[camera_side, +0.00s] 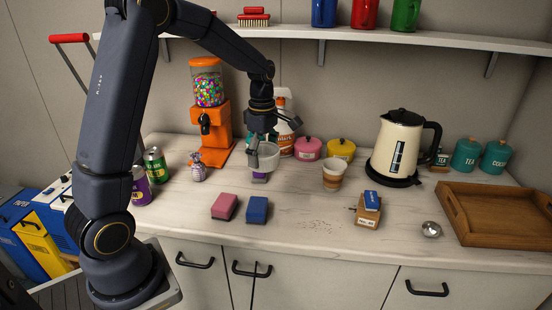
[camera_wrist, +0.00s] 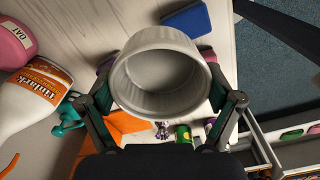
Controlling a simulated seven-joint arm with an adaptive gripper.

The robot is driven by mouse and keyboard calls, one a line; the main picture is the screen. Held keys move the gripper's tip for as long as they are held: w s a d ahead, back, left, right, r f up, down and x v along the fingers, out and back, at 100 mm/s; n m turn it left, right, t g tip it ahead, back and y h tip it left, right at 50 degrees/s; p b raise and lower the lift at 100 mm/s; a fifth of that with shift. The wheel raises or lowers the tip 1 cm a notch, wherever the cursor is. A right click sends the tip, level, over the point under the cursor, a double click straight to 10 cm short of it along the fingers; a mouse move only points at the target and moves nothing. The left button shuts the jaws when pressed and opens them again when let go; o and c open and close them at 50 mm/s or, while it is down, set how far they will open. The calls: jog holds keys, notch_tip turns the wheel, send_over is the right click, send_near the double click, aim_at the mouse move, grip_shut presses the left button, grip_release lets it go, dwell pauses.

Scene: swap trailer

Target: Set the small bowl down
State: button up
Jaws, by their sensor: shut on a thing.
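The small bowl (camera_side: 266,158) is pale grey-white with ribbed sides. My gripper (camera_side: 261,149) is shut on it, one finger on each side. In the wrist view the bowl (camera_wrist: 160,70) sits between the two fingers of my gripper (camera_wrist: 168,92), with its open mouth towards the camera and nothing seen inside. In the side view the bowl is over the back-middle of the counter, just above a small purple thing (camera_side: 260,177) that it partly hides. The bowl looks raised, but the gap below it is hard to judge.
A spray bottle (camera_side: 285,120) and a pink canister (camera_side: 308,149) stand close behind and right. An orange candy dispenser (camera_side: 208,125) stands left. Pink (camera_side: 224,206) and blue (camera_side: 257,209) sponges lie in front. A patterned cup (camera_side: 333,175) stands right. Counter between sponges and cup is clear.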

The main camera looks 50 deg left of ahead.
jog(key=shift+w+d+f, duration=0.6)
jog(key=shift+f, duration=0.25)
jog(key=w+a+f, duration=0.2)
jog(key=w+f, duration=0.2)
jog(key=w, duration=0.4)
send_over(298, 186)
jog(key=f, duration=0.5)
jog(key=shift+s, duration=0.2)
jog(key=shift+w+a+f, duration=0.1)
jog(key=shift+w+f, duration=0.1)
jog(key=shift+f, duration=1.6)
jog(key=o, duration=1)
jog(key=shift+f, duration=0.15)
